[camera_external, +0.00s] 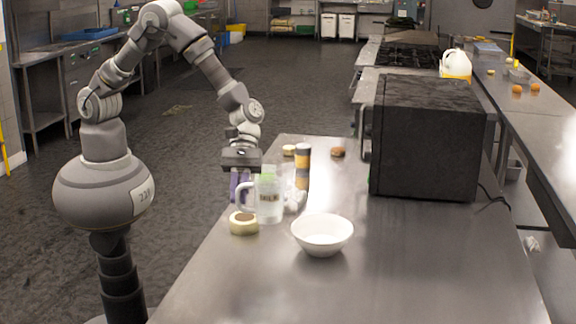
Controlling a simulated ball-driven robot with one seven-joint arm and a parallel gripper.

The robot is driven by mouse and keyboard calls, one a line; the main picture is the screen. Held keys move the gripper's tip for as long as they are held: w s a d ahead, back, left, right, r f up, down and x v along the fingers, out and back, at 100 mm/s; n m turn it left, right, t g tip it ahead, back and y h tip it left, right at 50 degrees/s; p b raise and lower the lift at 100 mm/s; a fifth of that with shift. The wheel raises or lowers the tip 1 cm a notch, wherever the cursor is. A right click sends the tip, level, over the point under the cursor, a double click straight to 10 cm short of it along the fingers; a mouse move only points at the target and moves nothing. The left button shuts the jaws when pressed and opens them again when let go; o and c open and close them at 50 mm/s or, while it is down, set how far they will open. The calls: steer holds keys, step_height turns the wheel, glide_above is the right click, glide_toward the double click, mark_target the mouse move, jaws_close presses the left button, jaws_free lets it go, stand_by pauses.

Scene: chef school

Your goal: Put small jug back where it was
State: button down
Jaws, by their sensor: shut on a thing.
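The small jug (269,201) is clear, with a handle on its left side and dark lettering on its front. It stands upright at the left part of the steel table (400,270). My gripper (240,185) reaches down at the jug's handle side, with its dark body just above and its fingers low beside the handle. It is shut on the jug, though the exact contact is small and partly hidden. I cannot tell whether the jug's base touches the table.
A cream roll (244,223) lies left of the jug, a white bowl (322,234) to its right. A banded cylinder (302,166) and small round items stand behind. A black microwave-like box (425,138) fills the back right. The front of the table is clear.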

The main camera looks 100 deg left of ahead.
steer(key=s+d+m+g, duration=0.1)
steer(key=s+d+m, duration=0.15)
steer(key=s, duration=0.35)
steer(key=s+d+m+g, duration=0.1)
steer(key=s+d+g, duration=0.15)
steer(key=s, duration=0.45)
steer(key=shift+f, duration=2.5)
steer(key=shift+t, duration=0.45)
steer(key=shift+w+d+f+b, duration=0.2)
steer(key=shift+w+d+f, duration=0.65)
steer(key=shift+w+d, duration=1.05)
steer(key=shift+w+d+f+b, duration=0.25)
steer(key=shift+w+d+f, duration=0.8)
steer(key=shift+w, duration=1.55)
steer(key=shift+w+d+f+b, duration=0.2)
steer(key=shift+w+d+f, duration=0.4)
steer(key=shift+w+d, duration=1.4)
steer(key=shift+w+a, duration=0.2)
steer(key=shift+a, duration=0.05)
steer(key=shift+f, duration=0.15)
steer(key=c, duration=1.2)
jaws_free()
steer(key=shift+o, duration=0.2)
